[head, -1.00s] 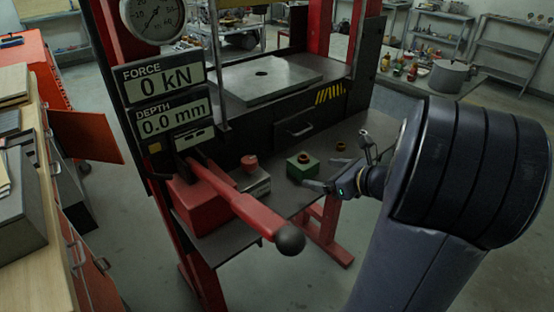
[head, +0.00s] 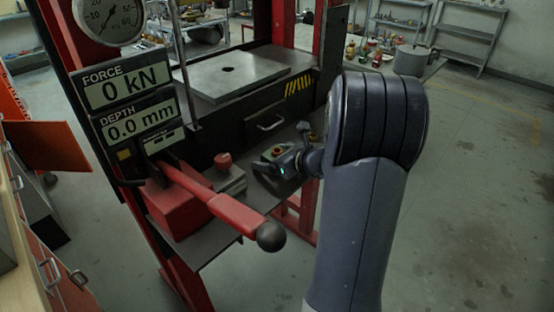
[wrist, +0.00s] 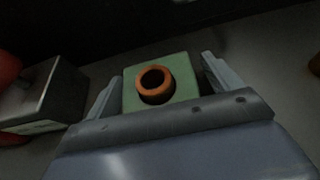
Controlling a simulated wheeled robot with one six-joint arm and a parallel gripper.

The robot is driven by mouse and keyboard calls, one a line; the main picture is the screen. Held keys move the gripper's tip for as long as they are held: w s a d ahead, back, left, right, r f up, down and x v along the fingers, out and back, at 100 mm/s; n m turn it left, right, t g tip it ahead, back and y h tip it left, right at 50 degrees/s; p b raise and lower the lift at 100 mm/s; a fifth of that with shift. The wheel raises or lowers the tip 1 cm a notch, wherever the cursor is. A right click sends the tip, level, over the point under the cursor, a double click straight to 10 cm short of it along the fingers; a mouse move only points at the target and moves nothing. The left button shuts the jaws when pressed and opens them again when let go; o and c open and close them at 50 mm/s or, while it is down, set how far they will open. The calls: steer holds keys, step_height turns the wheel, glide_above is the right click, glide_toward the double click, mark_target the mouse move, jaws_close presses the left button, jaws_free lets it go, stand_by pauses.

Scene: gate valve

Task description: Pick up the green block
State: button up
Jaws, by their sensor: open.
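The green block (wrist: 186,72) sits on the dark shelf in the wrist view, with a copper-coloured ring (wrist: 154,85) on its top. My gripper (wrist: 160,70) is open, with one finger on each side of the block. In the head view my gripper (head: 266,163) is over the shelf and hides most of the block.
A grey metal block (wrist: 48,96) with a red knob stands left of the green block. The press's red lever (head: 208,195) with a black ball end (head: 270,236) juts out in front. The press plate (head: 235,73) is behind.

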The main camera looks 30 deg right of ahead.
steer(key=shift+w, duration=0.2)
steer(key=shift+c, duration=0.5)
jaws_close()
steer(key=shift+r, duration=0.1)
stand_by(0.4)
